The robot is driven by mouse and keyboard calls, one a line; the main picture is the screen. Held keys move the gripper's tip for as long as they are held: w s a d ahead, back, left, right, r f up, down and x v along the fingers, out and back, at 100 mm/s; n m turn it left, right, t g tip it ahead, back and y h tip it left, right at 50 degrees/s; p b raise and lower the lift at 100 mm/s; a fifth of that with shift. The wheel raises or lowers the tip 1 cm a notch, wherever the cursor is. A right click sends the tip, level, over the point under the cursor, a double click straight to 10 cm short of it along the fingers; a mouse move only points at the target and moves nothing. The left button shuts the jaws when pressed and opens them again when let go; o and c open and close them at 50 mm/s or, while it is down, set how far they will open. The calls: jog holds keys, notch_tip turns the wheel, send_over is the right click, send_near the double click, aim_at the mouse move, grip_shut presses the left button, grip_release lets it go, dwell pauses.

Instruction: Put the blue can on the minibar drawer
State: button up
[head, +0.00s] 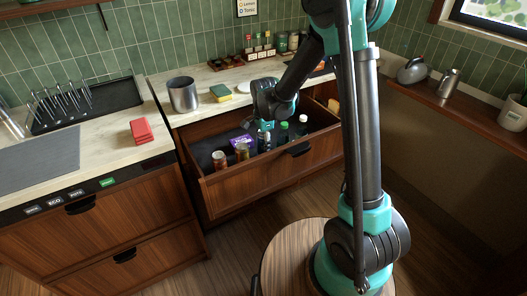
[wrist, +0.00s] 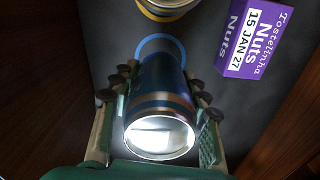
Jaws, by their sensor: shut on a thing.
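The dark blue can (wrist: 160,95) with copper bands is between the two fingers of my gripper (wrist: 160,105), which is shut on it. Its bright metal end faces the wrist camera. Its far end lies over or close to a blue ring mark (wrist: 148,42) on the dark drawer floor; I cannot tell whether it touches. In the head view my gripper (head: 266,124) points down into the open minibar drawer (head: 270,169). There the blue can (head: 263,143) shows only partly below my gripper, behind the drawer front.
In the drawer, a purple nuts box (wrist: 254,38) and a yellow-rimmed can (wrist: 168,8) are near the blue can. A red-brown can (head: 219,160) stands left, a green bottle (head: 283,136) right.

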aim_at(263, 151)
jog(key=shift+f, duration=1.4)
jog(key=o, duration=1.4)
jog(key=shift+f, duration=0.1)
notch_tip(263, 151, up, 12)
jog(key=shift+r, duration=0.15)
